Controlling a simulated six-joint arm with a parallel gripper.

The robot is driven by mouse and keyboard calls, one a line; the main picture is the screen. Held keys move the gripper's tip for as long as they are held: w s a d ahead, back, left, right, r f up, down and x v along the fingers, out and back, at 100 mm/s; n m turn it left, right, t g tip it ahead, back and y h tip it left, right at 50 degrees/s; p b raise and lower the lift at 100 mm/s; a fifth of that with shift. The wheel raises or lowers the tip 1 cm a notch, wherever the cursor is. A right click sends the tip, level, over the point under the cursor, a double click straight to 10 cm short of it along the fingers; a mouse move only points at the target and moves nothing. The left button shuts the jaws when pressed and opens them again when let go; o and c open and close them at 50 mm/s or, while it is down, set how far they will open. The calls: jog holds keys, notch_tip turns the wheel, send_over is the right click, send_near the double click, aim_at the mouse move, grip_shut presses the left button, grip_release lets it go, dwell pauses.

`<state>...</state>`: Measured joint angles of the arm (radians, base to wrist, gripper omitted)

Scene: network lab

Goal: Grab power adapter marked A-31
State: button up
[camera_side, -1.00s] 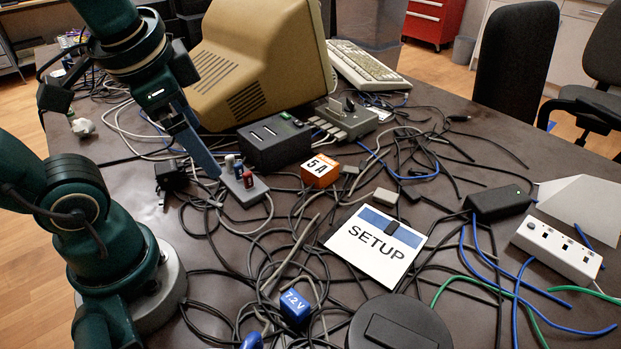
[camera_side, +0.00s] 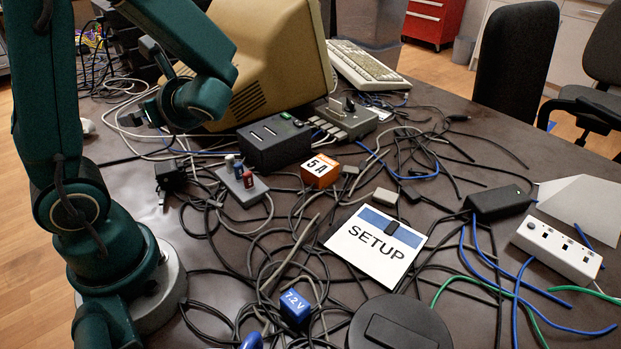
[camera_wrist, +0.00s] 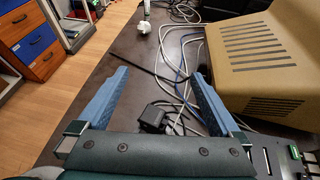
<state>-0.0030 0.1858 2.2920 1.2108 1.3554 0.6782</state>
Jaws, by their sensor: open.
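My gripper (camera_wrist: 160,73) is open and empty in the wrist view, its two blue fingers spread wide above the table. A black adapter block (camera_wrist: 153,117) lies between and below the fingers, apart from them. What looks like the same block (camera_side: 170,175) lies at the table's left in the side view, with a cable and a metal plug. I see no A-31 marking on it. A black brick (camera_side: 499,203) with a small green light lies at the right; no marking on it is readable. In the side view my wrist mostly hides the fingers.
A beige monitor (camera_side: 262,60) stands close to my wrist; it fills the wrist view's right side. Tangled cables cover much of the table. An orange 5A block (camera_side: 320,171), a blue 7.2 V block (camera_side: 295,307) and a SETUP card (camera_side: 360,262) lie in the middle.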

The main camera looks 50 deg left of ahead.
aim_at(175, 172)
notch_tip(175, 172, down, 14)
jog(key=shift+r, duration=0.25)
jog(key=shift+x, duration=2.5)
jog(key=c, duration=1.3)
jog(key=shift+r, duration=0.15)
